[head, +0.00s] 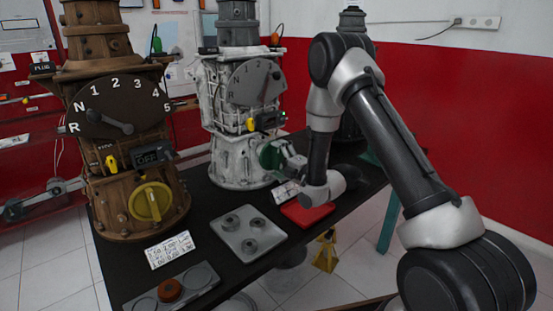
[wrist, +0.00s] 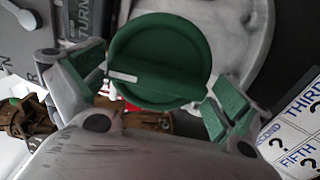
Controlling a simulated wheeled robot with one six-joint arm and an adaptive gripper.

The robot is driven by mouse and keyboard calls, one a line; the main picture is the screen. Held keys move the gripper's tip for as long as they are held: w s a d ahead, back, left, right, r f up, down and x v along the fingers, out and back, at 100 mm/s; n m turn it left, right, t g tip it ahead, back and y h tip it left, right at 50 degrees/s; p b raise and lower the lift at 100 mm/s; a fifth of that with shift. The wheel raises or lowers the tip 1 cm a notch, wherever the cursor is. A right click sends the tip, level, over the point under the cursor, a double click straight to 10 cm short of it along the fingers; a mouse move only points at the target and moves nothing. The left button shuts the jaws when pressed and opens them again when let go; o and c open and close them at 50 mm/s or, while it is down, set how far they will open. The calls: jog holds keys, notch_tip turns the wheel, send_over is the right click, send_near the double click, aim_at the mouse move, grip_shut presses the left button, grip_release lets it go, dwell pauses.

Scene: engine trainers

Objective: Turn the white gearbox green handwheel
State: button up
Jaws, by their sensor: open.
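The white gearbox (head: 228,158) stands upright on the dark table, with a numbered dial on its upper front. Its green handwheel (head: 268,158) is low on the right side of the front, partly covered by my gripper (head: 289,158). In the wrist view the handwheel (wrist: 158,38) is a round green disc with a raised bar across it and a pale mark at the bar's left end. My gripper (wrist: 158,80) is open there, with one green-padded finger on each side of the disc. I cannot tell whether the pads touch the rim.
A brown gearbox (head: 112,185) with a yellow handwheel (head: 151,201) stands at left. Another gearbox stands behind my arm.

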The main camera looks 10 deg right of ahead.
jog(key=shift+w+a, duration=0.2)
jog(key=shift+w, duration=0.15)
jog(key=c, duration=0.7)
jog(key=shift+c, duration=0.2)
